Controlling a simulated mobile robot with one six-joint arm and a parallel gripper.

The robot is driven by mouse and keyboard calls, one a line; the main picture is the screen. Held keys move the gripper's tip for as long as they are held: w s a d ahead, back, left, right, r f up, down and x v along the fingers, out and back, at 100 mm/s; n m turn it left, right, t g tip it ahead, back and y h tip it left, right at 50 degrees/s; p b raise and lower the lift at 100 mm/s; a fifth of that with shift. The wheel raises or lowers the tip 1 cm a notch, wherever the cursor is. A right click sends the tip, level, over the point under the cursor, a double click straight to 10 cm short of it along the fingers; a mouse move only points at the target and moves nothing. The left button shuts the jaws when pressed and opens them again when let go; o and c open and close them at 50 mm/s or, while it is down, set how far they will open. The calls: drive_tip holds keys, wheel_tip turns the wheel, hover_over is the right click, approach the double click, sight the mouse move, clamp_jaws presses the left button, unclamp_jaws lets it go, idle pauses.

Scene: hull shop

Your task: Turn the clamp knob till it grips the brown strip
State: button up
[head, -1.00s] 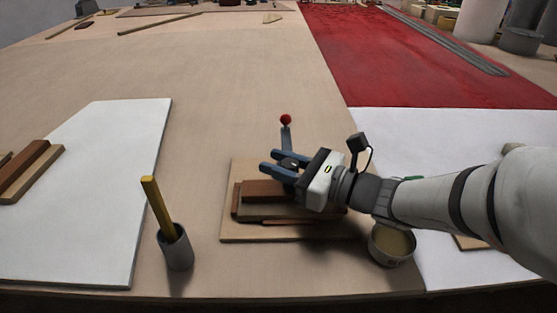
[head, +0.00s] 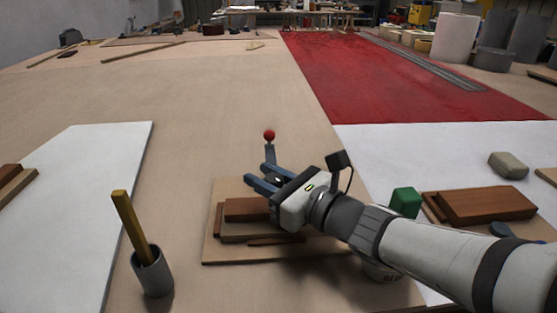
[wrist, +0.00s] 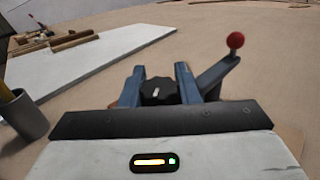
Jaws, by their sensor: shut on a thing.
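My gripper (head: 263,174) is above the wooden clamp board (head: 232,252), its two blue fingers closed on the black clamp knob (wrist: 160,93). The wrist view shows a finger on each side of the knob. A lever with a red ball (head: 269,135) stands just beyond the fingers, and this ball shows at the right in the wrist view (wrist: 235,40). Brown wood pieces (head: 246,209) lie stacked on the board below the gripper. A thin brown strip (head: 277,241) lies along their front. My gripper hides the clamp body, so I cannot tell whether the clamp touches any strip.
A grey cup (head: 152,274) with a yellow stick (head: 130,228) stands left of the board. A white panel (head: 85,195) lies farther left. At right are a green block (head: 405,202), a brown block (head: 487,205) and a grey block (head: 508,165). The table behind is mostly clear.

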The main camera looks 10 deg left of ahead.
drive_tip(key=o, duration=1)
drive_tip(key=shift+c, duration=0.2)
drive_tip(key=shift+r, duration=0.1)
wheel_tip(320, 180, up, 10)
drive_tip(key=p, duration=0.7)
drive_tip(key=shift+p, duration=0.4)
